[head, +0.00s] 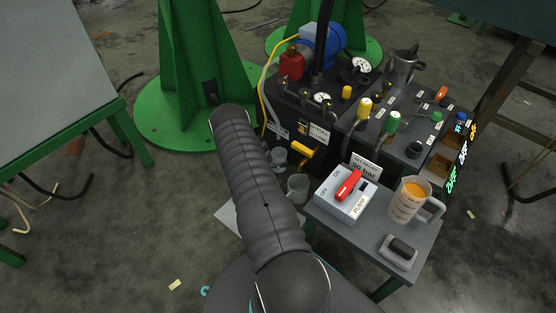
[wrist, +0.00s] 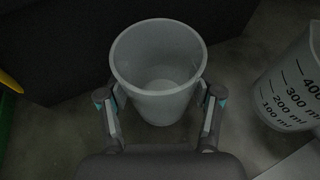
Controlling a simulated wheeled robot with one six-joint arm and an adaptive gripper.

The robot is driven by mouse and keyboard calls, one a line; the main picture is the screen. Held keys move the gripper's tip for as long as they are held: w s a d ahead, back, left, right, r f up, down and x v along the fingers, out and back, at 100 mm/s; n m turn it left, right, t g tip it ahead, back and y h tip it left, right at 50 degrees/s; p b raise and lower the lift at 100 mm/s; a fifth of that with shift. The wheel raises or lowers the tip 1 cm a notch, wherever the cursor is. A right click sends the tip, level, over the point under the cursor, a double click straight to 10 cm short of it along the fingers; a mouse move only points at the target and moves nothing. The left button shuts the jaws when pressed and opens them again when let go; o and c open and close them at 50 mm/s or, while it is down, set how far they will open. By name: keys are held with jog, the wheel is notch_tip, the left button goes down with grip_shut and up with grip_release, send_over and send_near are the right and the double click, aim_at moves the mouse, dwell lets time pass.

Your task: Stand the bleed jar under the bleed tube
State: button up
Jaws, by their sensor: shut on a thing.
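The bleed jar (wrist: 158,103) is a translucent, grey-white, open-topped cup in the wrist view. It looks empty and upright. My gripper (wrist: 161,97) is shut on it, one finger on each side of its wall. In the head view my arm hides most of the gripper. A pale cup (head: 297,188), which looks like the jar, shows just right of my arm, beside the small table. A smaller clear vessel (head: 278,157) shows behind it. A pale hose (head: 262,88) hangs at the left of the machine; I cannot tell whether it is the bleed tube.
The small table (head: 372,251) holds a pump switch box (head: 345,193), a jug of orange liquid (head: 408,200) and a grey block (head: 398,252). The black machine (head: 372,130) with valves stands behind. A yellow handle (head: 302,151) sticks out near the cups. A graduated jug (wrist: 292,88) is close right.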

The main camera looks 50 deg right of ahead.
jog(key=shift+f, duration=0.2)
jog(key=o, duration=1.1)
jog(key=shift+o, duration=0.2)
jog(key=shift+r, duration=0.2)
